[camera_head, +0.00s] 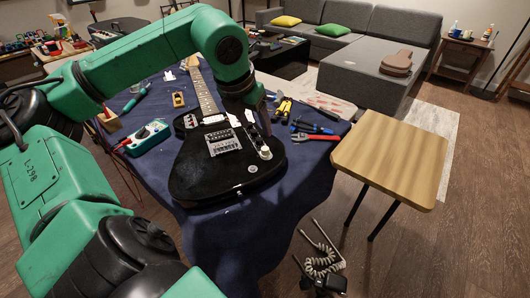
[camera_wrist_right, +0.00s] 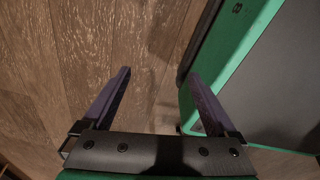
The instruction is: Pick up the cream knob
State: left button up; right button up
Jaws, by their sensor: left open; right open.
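The black electric guitar (camera_head: 210,180) lies on a blue cloth-covered table, its neck pointing away. A small cream knob (camera_head: 265,153) sits on the lower right of its body. My left gripper (camera_head: 262,125) reaches down from above, just beyond the knob. It is open, and its dark fingers are small and partly hidden by the wrist. I see nothing held in it. My right gripper (camera_wrist_right: 158,76) shows in the right wrist view, open and empty, with wooden floor beyond its fingers.
A multimeter (camera_head: 148,137) lies left of the guitar. Pliers (camera_head: 314,137) and other tools lie to its right. A wooden stool (camera_head: 390,155) stands right of the table. My green left arm covers much of the left side.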

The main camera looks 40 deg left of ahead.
aim_at(265, 149)
pick_arm(q)
jog(key=p+x, duration=0.2)
jog(key=x, duration=0.8)
jog(key=shift+w+f, duration=0.1)
jog(key=shift+f, duration=0.25)
jog(key=shift+r, duration=0.1)
grip_shut()
pick_arm(e)
jog(key=shift+a+r, duration=0.25)
jog(key=shift+r, duration=0.6)
